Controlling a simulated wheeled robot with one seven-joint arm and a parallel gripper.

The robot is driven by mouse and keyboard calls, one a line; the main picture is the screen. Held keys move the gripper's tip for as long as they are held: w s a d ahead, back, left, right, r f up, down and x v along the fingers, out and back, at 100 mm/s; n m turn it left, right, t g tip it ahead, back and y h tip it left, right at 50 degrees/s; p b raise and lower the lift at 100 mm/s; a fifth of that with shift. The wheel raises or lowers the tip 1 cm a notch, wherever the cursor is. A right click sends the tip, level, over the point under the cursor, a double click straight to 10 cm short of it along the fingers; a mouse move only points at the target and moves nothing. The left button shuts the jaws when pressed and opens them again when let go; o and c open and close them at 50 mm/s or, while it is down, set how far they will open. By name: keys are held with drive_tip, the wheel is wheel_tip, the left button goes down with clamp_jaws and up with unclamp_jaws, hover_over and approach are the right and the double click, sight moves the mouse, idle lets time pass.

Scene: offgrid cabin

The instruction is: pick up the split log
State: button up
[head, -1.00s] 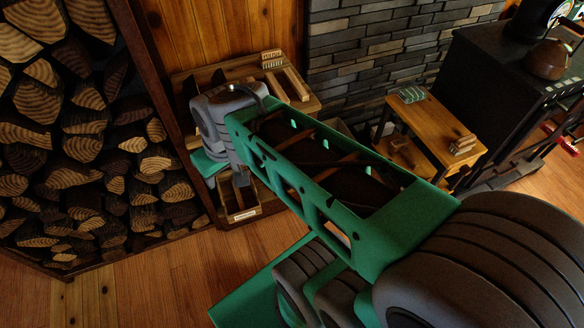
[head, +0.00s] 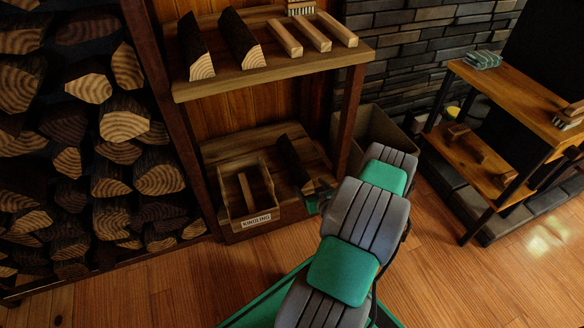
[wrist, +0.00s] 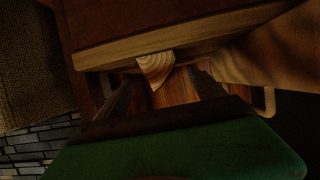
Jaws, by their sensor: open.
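A split log (head: 291,160) with dark bark lies on the lower shelf of the wooden rack (head: 275,75), right of the kindling box. Two more split logs, one at the left (head: 197,55) and one beside it (head: 241,42), lie on the upper shelf. My gripper (wrist: 161,77) is open in the wrist view. A pale, ringed, wedge-shaped log end (wrist: 156,67) shows between and just beyond its fingers; I see no grip on it. In the head view my arm reaches down to the lower shelf's right end, where the gripper is mostly hidden.
The box labelled KINDLING (head: 247,200) stands left of the lower log. The upper shelf overhangs, with kindling sticks (head: 310,33) on it. A beige bin (head: 372,135) is close to the rack's right post. A small table (head: 515,95) stands right; stacked firewood (head: 120,130) fills the left.

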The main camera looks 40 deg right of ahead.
sight(304, 178)
drive_tip(key=b+x, duration=0.3)
drive_tip(key=x, duration=0.3)
drive_tip(key=shift+w+d, duration=0.15)
drive_tip(key=shift+w, duration=0.2)
drive_tip(key=shift+c, duration=0.3)
clamp_jaws()
